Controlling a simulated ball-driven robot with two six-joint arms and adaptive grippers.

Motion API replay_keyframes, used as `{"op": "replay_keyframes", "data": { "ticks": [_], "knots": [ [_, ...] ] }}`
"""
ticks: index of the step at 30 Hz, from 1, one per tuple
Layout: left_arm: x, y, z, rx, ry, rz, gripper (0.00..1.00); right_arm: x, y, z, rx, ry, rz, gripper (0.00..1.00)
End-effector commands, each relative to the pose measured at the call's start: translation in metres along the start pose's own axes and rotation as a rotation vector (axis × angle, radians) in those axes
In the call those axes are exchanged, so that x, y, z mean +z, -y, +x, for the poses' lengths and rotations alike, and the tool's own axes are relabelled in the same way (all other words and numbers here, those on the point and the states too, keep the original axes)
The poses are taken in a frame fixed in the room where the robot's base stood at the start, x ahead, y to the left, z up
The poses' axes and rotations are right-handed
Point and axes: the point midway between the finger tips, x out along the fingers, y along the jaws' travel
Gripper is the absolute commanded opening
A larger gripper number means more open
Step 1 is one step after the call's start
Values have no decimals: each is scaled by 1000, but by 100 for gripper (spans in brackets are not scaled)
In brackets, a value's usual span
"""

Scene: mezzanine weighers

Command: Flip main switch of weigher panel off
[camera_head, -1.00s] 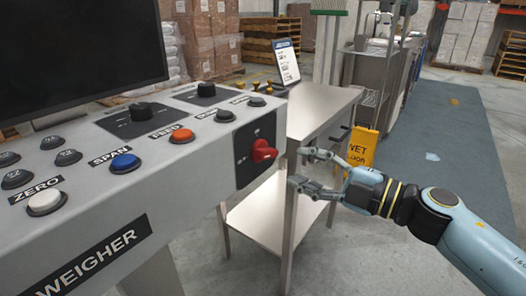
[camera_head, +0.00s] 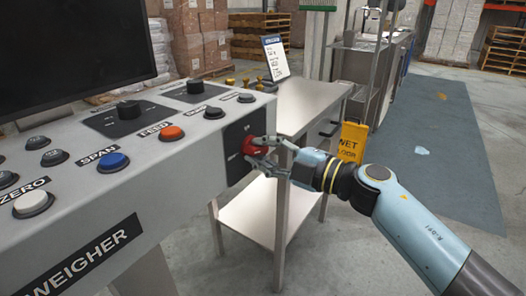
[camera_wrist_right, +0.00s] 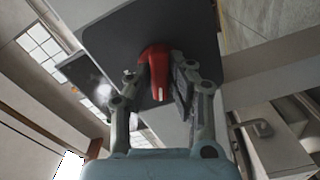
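The weigher panel (camera_head: 180,160) is a light grey console at the left of the head view. Its main switch is a red rotary handle (camera_head: 252,147) on a dark plate (camera_head: 232,160) on the panel's right end face. In the wrist view the red handle (camera_wrist_right: 156,70) lies between my right gripper's two fingers (camera_wrist_right: 155,90), with its white mark visible. The fingers stand on either side with small gaps, so the gripper is open around it. In the head view my right gripper (camera_head: 270,157) partly covers the handle. My left gripper is not in view.
A steel table (camera_head: 305,105) with a lower shelf stands right behind the panel's end, close to my right gripper. A yellow wet-floor sign (camera_head: 351,142) is behind my right arm. Blue, orange and white buttons line the panel top.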

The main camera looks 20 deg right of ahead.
Motion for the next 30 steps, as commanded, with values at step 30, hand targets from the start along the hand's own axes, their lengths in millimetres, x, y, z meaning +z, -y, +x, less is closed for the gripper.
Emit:
{"op": "replay_keyframes", "data": {
  "ticks": [30],
  "knots": [
    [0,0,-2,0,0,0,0,0,1,0,-2,0,-385,19]
  ]
}}
